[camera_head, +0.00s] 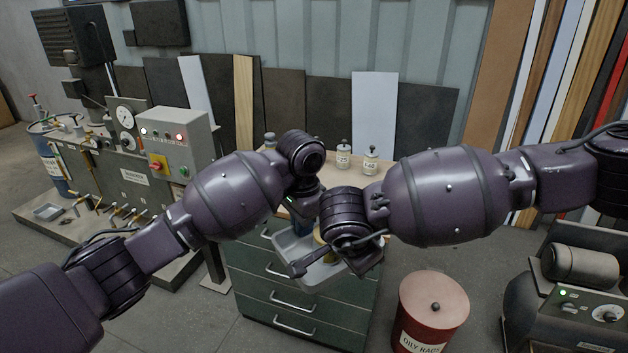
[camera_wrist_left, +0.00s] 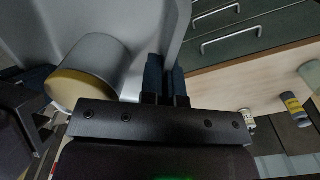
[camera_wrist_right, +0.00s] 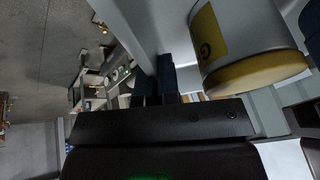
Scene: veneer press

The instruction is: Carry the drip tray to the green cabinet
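The grey drip tray (camera_head: 318,276) hangs in the air in front of the green cabinet (camera_head: 288,290), partly hidden by my arms. Its pale wall also fills the upper left of the left wrist view (camera_wrist_left: 135,22). My left gripper (camera_head: 306,212) has its two dark fingers close together on the tray's wall. My right gripper (camera_wrist_right: 157,82) is likewise closed on the tray's wall at another side. A grey can with a yellow end (camera_wrist_left: 85,75) is in the tray; it also shows in the right wrist view (camera_wrist_right: 245,45). The cabinet has a wooden top and several drawers.
Small labelled bottles (camera_head: 370,160) stand on the cabinet top. A red oily-rags bin (camera_head: 432,310) stands right of the cabinet. A press control bench (camera_head: 140,175) is at the left, a dark machine (camera_head: 580,290) at the lower right. Boards lean on the back wall.

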